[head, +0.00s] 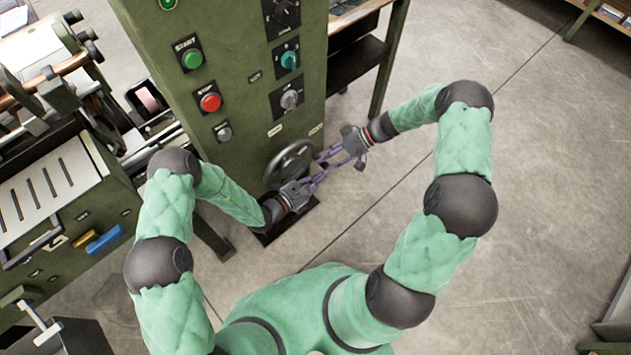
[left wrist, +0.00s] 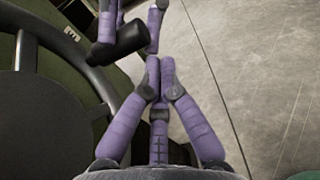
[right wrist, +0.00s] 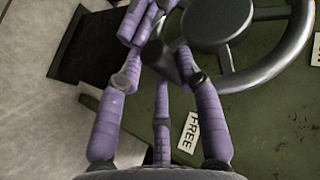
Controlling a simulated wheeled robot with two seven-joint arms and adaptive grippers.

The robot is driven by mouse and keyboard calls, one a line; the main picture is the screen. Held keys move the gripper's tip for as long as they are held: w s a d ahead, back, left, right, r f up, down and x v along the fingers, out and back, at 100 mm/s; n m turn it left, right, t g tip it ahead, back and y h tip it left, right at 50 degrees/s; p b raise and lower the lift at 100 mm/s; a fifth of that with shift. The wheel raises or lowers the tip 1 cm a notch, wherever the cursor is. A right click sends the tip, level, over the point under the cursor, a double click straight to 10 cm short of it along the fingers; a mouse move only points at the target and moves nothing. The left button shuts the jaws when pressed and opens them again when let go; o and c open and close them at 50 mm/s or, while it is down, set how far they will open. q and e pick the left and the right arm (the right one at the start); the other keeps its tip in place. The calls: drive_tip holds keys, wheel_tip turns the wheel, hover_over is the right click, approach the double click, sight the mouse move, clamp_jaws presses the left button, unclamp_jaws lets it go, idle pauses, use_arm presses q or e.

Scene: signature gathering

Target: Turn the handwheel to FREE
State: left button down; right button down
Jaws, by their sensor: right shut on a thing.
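The dark handwheel (head: 290,163) is low on the front of the green machine, its rim also large in the left wrist view (left wrist: 24,65) and right wrist view (right wrist: 270,70). Its dark crank handle (left wrist: 120,45) sticks out from the rim. My right gripper (right wrist: 157,68) is shut on this handle, its purple fingers on either side. My left gripper (left wrist: 159,65) has its fingertips together, beside and apart from the handle, with nothing seen between them. The white FREE label (right wrist: 190,133) is on the green panel near the wheel. The fingers partly hide the handle.
The green machine (head: 230,130) has a green START button (head: 192,60), a red STOP button (head: 210,102) and knobs above the wheel. A second machine (head: 75,185) stands at left, a dark bench (head: 355,60) behind. Concrete floor (head: 530,140) at right is clear.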

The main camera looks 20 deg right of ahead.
use_arm(q)
drive_tip(key=shift+r, duration=0.15)
drive_tip(key=shift+w+d+r+h, duration=0.1)
drive_tip(key=shift+d+r+h, duration=0.1)
drive_tip(key=shift+r, duration=0.15)
drive_tip(key=shift+w+d+r+h, duration=0.1)
drive_tip(key=shift+r+h, duration=0.1)
drive_tip(key=shift+r, duration=0.15)
use_arm(e)
drive_tip(key=shift+f, duration=0.1)
drive_tip(key=c, duration=0.8)
unclamp_jaws()
use_arm(q)
drive_tip(key=shift+f, duration=0.15)
